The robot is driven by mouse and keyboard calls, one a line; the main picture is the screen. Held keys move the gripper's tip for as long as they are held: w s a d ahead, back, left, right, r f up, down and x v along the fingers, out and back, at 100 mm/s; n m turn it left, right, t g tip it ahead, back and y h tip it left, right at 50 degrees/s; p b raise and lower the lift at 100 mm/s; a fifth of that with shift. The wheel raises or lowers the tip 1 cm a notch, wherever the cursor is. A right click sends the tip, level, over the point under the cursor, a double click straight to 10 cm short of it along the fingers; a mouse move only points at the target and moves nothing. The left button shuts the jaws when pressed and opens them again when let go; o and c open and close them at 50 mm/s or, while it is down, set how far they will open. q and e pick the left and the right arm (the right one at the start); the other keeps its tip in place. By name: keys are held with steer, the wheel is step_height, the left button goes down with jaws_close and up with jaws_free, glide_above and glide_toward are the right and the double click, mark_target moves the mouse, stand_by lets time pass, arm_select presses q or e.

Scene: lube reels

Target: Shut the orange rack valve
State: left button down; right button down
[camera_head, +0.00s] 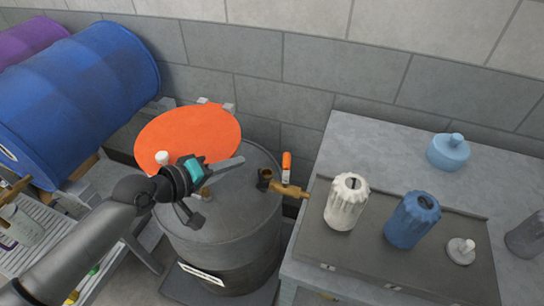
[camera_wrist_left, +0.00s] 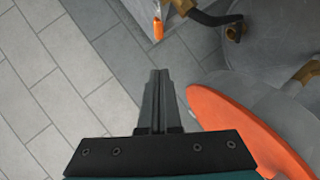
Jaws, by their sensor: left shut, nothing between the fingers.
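A large orange disc (camera_head: 185,128) with a white knob sits at the edge of a grey drum (camera_head: 240,205). It shows at the lower right of the left wrist view (camera_wrist_left: 245,125). A brass fitting (camera_head: 205,191) shows just below my left gripper (camera_head: 241,160), partly covered by it. Another brass fitting (camera_head: 285,189) is at the drum's right, with an orange-tipped piece (camera_head: 287,162) behind it. I cannot tell which part is the rack valve, or its setting. My left gripper is shut and empty above the drum, fingers pointing right. My right gripper is not in view.
A grey table (camera_head: 370,140) at right holds a white bottle (camera_head: 347,202), a blue bottle (camera_head: 412,220) and a light-blue container (camera_head: 448,152). Blue (camera_head: 85,95) and purple (camera_head: 28,42) drums lie on a rack at left. A block wall stands behind.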

mark_target(285, 157)
arm_select(q)
steer(key=shift+s+d+f+b+x, duration=0.15)
steer(key=shift+s+d+f+x, duration=0.15)
steer(key=shift+x, duration=1.65)
steer(key=shift+s+d+f+b+x, duration=0.1)
steer(key=shift+s+d+b+x, duration=0.2)
steer(key=shift+x, duration=1.65)
steer(key=shift+s+d+f+x, duration=0.15)
steer(key=shift+s+x, duration=0.25)
steer(key=shift+x, duration=1.55)
steer(key=shift+w+d, duration=0.25)
steer(key=shift+d, duration=0.15)
steer(key=shift+w+d, duration=0.1)
steer(key=shift+d, duration=0.05)
